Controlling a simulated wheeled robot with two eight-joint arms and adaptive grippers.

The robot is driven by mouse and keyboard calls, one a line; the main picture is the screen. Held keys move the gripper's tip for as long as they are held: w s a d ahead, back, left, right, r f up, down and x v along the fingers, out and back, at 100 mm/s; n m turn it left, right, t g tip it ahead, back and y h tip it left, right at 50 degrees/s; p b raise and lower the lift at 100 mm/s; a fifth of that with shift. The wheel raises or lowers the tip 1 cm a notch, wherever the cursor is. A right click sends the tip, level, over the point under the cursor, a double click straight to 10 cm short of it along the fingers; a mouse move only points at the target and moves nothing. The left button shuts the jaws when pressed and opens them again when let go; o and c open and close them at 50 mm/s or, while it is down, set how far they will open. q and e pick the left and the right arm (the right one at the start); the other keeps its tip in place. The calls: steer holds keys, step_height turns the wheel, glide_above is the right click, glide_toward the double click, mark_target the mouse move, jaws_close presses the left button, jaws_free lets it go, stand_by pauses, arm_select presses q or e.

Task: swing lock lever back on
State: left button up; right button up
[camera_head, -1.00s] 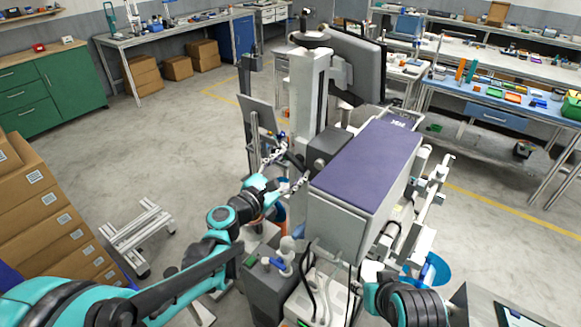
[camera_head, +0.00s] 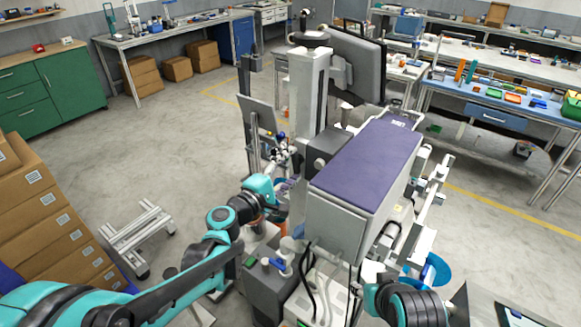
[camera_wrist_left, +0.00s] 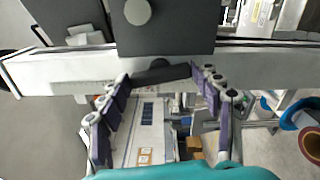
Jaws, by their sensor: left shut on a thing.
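The dark lock lever (camera_wrist_left: 160,73) shows in the left wrist view as a short black bar, lying across a pale rail (camera_wrist_left: 60,72) below a black block with a round grey knob (camera_wrist_left: 138,11). My left gripper (camera_wrist_left: 165,77) has its two jointed, purple-padded fingers at the two ends of this bar and is shut on it. In the head view my left gripper (camera_head: 284,160) is beside the machine's upright column, and the lever cannot be made out there. Part of my right arm shows at the lower right, but its gripper does not.
The machine's purple-topped grey box (camera_head: 368,165) stands right of my left gripper. A monitor (camera_head: 357,65) is above and behind. A grey panel (camera_head: 257,115) stands just behind the gripper. Cartons (camera_head: 45,215) are stacked at the left.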

arm_select(q)
steer(key=shift+m, duration=1.1)
steer(key=o, duration=1.1)
steer(key=shift+o, duration=0.2)
steer(key=v, duration=1.2)
